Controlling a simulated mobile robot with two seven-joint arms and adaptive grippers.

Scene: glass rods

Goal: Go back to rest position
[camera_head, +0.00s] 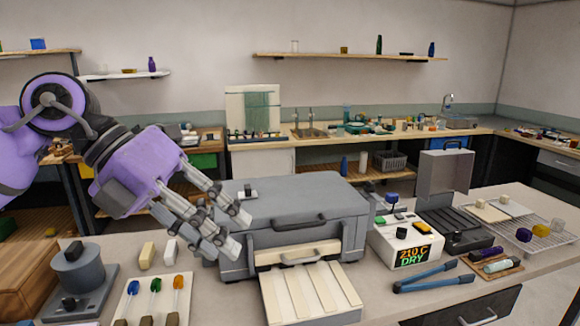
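My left gripper (238,233) comes in from the left, in front of the left part of a large grey case-like box (290,205). Its two fingertips stand apart, and I see nothing between them. Whether the fingers touch the box cannot be told. The box's lid is down, with a dark handle on the front. A pale slatted board (310,292) sticks out in front of it. A white rack (130,296) at the lower left bears rods with blue, green and orange tips. My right gripper is not in view.
A white controller (405,240) reading "210 C DRY" stands right of the box. Blue-handled tongs (433,278) lie before it. A grey device (82,272) stands at the left.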

